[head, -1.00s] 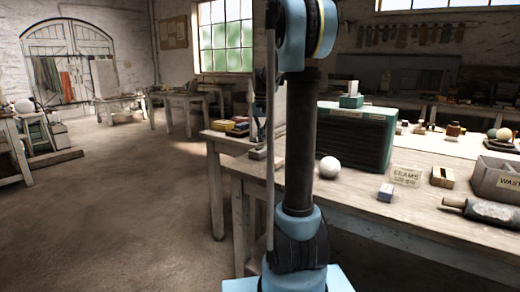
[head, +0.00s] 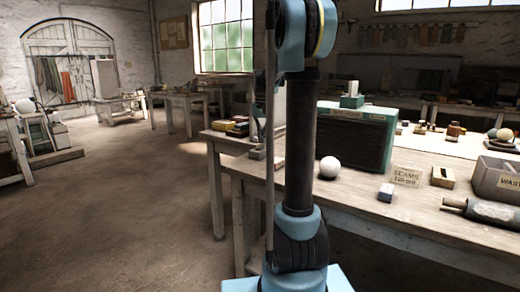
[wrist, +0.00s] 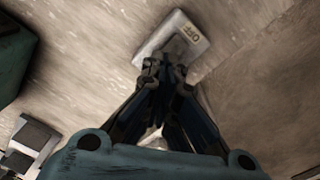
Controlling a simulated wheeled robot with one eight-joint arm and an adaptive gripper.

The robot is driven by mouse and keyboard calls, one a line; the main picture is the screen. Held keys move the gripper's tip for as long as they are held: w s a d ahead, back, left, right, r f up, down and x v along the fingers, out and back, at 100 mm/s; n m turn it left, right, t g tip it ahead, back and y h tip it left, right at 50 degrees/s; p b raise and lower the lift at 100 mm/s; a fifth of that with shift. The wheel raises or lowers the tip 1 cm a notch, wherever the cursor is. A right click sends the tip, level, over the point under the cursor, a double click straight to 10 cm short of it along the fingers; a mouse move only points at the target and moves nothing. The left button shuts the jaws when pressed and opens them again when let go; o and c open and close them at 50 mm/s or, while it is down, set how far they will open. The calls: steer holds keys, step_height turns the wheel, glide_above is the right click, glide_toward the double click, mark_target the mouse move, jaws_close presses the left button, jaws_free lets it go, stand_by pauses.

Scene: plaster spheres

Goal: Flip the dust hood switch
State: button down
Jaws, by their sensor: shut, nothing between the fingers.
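A pale grey box (wrist: 180,38) with a label reading OFF lies on the wooden bench top in the wrist view. It looks like the dust hood switch. My gripper (wrist: 164,68) is shut and empty, with its fingertips over the lower edge of this box. The fingertips hide part of the box, and I cannot tell whether they touch it. I cannot make out the switch lever. In the head view my arm hides most of the gripper and the area around it.
A dark green slatted cabinet (head: 352,138) stands on the bench (head: 350,192), right of my arm. Open floor (head: 120,210) lies to the left.

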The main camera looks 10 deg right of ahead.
steer(key=shift+f, duration=0.95)
stand_by(0.6)
steer(key=shift+r, duration=3.55)
steer(key=shift+s, duration=0.1)
